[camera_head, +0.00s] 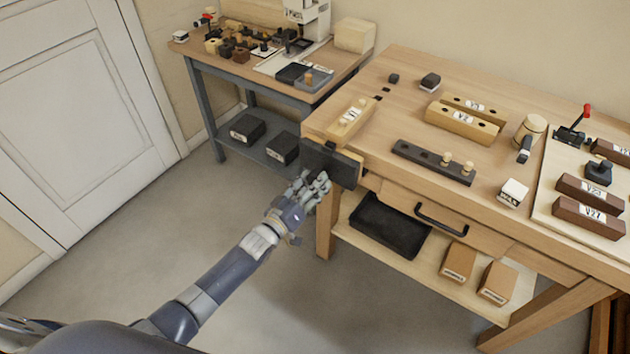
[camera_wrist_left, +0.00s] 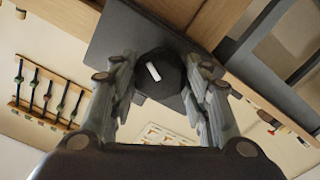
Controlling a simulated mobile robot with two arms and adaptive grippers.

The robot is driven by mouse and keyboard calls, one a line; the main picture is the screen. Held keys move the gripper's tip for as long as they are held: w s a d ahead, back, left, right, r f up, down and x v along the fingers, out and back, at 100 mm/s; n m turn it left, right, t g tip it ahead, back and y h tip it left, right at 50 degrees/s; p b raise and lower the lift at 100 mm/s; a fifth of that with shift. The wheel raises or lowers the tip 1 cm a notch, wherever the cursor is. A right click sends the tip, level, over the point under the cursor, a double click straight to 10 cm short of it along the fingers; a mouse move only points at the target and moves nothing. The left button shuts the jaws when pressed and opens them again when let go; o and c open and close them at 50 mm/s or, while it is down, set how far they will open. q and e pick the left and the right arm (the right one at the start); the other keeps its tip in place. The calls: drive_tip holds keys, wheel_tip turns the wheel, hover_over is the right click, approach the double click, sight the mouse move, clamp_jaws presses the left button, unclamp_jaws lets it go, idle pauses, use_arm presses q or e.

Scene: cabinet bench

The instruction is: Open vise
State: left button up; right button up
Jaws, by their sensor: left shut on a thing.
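The vise (camera_head: 331,164) is mounted at the left front corner of the wooden bench, with a dark front jaw plate and a light wood edge behind it. In the left wrist view the dark plate (camera_wrist_left: 110,40) fills the upper part, with a dark faceted knob (camera_wrist_left: 146,86) bearing a white mark in front of it. My left gripper (camera_head: 318,180) is at the front of the vise, its fingers around the knob; it also shows in the left wrist view (camera_wrist_left: 160,75). The fingers hide the knob in the head view. My right gripper is out of view.
The wooden bench (camera_head: 385,80) carries a wooden block (camera_head: 351,118), a dark peg strip (camera_head: 433,162) and a mallet (camera_head: 529,133). A drawer handle (camera_head: 440,222) and black tray (camera_head: 390,225) are below. Open floor (camera_head: 190,255) lies left of the bench.

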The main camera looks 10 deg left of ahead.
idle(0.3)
use_arm(q)
drive_tip(key=n, duration=0.4)
drive_tip(key=shift+s, duration=0.1)
drive_tip(key=o, duration=0.9)
drive_tip(key=p+v, duration=0.3)
drive_tip(key=v, duration=0.4)
